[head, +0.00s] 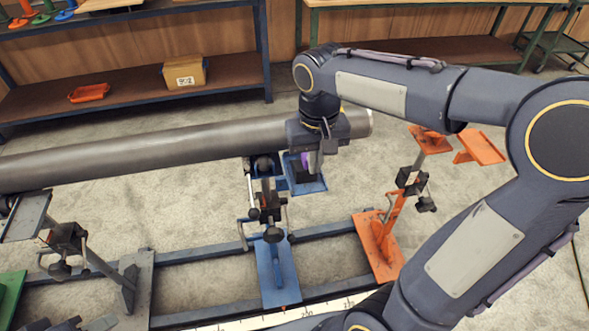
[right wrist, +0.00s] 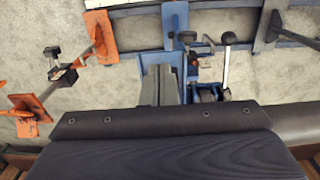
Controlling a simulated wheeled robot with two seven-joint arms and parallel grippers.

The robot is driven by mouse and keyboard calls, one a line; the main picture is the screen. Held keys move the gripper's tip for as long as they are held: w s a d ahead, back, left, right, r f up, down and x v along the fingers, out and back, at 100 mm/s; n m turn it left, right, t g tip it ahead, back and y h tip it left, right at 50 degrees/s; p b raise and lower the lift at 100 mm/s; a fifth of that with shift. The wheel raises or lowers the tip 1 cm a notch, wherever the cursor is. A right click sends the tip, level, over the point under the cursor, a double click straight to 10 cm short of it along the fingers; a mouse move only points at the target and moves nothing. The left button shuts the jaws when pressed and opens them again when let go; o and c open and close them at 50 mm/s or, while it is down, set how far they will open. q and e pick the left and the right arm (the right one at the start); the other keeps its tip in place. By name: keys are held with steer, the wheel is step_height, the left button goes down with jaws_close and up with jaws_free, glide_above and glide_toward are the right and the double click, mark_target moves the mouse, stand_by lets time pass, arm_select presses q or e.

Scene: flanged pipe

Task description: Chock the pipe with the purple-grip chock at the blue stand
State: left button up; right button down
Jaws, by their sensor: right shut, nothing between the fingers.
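The grey pipe (head: 180,142) lies across the head view, its right end just beyond my right gripper. The blue stand (head: 277,268) stands under it, with a small blue shelf (head: 308,188) at its upper right. A dark chock with a purple grip (head: 304,160) shows at this shelf, beside the pipe's near side and partly hidden by my gripper. My right gripper (head: 316,162) points down at the purple grip, fingers shut and empty. In the right wrist view, my fingers (right wrist: 160,85) are over the blue shelf (right wrist: 150,58). My left gripper is out of view.
An orange stand (head: 385,235) with orange shelves (head: 480,147) is to the right. A grey stand (head: 135,285) is at the left, with a green plate (head: 10,290) at the edge. A measuring strip (head: 320,307) runs along the front. Shelving (head: 130,85) is behind.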

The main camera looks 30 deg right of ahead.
mark_target(306, 165)
step_height(306, 165, down, 10)
steer(key=shift+r, duration=0.1)
steer(key=w, duration=0.2)
steer(key=shift+w+d+r+p, duration=0.25)
steer(key=shift+w+d+p, duration=0.05)
steer(key=shift+d, duration=0.05)
steer(key=shift+w+d, duration=0.2)
steer(key=shift+w, duration=0.4)
steer(key=shift+w+d+f+p, duration=0.1)
steer(key=shift+w+d+p, duration=0.15)
steer(key=shift+w, duration=0.7)
steer(key=shift+w+d+p, duration=0.2)
steer(key=shift+w, duration=0.75)
